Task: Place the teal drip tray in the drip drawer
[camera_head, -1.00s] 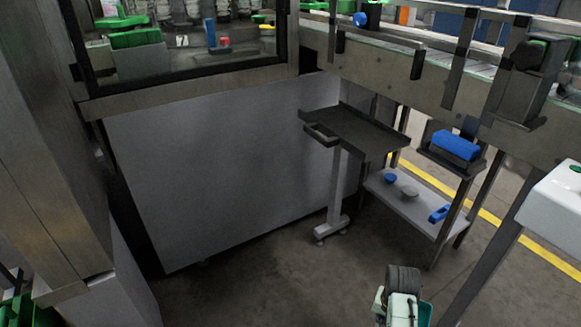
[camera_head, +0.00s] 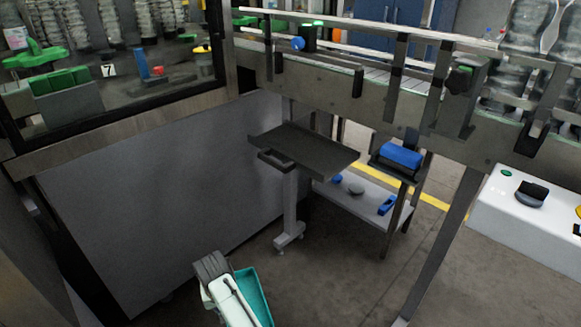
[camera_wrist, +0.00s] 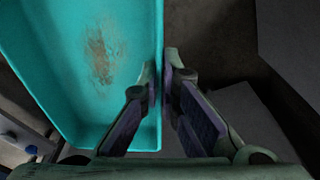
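The teal drip tray (camera_head: 257,294) shows at the bottom of the head view, partly hidden behind my arm. It fills the left of the wrist view (camera_wrist: 60,60), with a brownish stain on its floor. My gripper (camera_wrist: 162,78) has one finger on each side of the tray's right wall and is closed on it. The tray is held in the air, apart from the drawer. The drip drawer appears to be the dark, shallow, empty tray-like piece (camera_head: 310,150) with a front handle (camera_head: 275,160), under the conveyor on a grey post.
A lower shelf (camera_head: 362,208) behind the drawer holds small blue and grey items. A blue block (camera_head: 402,156) sits on a bracket to its right. The conveyor (camera_head: 345,85) runs above. A grey cabinet panel (camera_head: 150,200) stands left. The floor in front is clear.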

